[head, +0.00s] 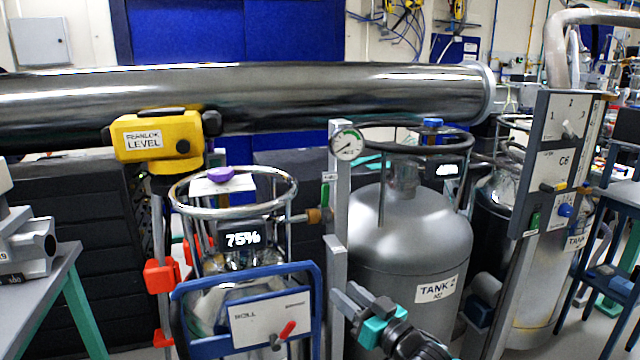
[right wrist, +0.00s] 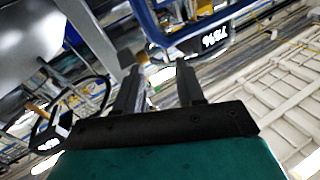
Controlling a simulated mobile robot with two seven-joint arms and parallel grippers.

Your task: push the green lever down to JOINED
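A small green lever-like piece (head: 325,194) sits on the grey upright post (head: 337,215) below the round gauge, with a small label above it too small to read. Another green piece (head: 535,221) is on the grey panel marked C6 at the right; I cannot tell which is the task's lever, and no JOINED mark is legible. My right gripper (head: 346,300) is in front of the post's lower part, below the first green piece and apart from it. In the right wrist view its two fingers (right wrist: 158,82) stand apart with nothing held between them. My left gripper is not in view.
A dewar with a 75% display (head: 243,239) and blue frame (head: 317,300) stands left of the post. A grey tank (head: 410,240) stands right of it. A yellow level (head: 158,137) and a long metal pipe (head: 300,95) are behind. A table (head: 50,285) is at left.

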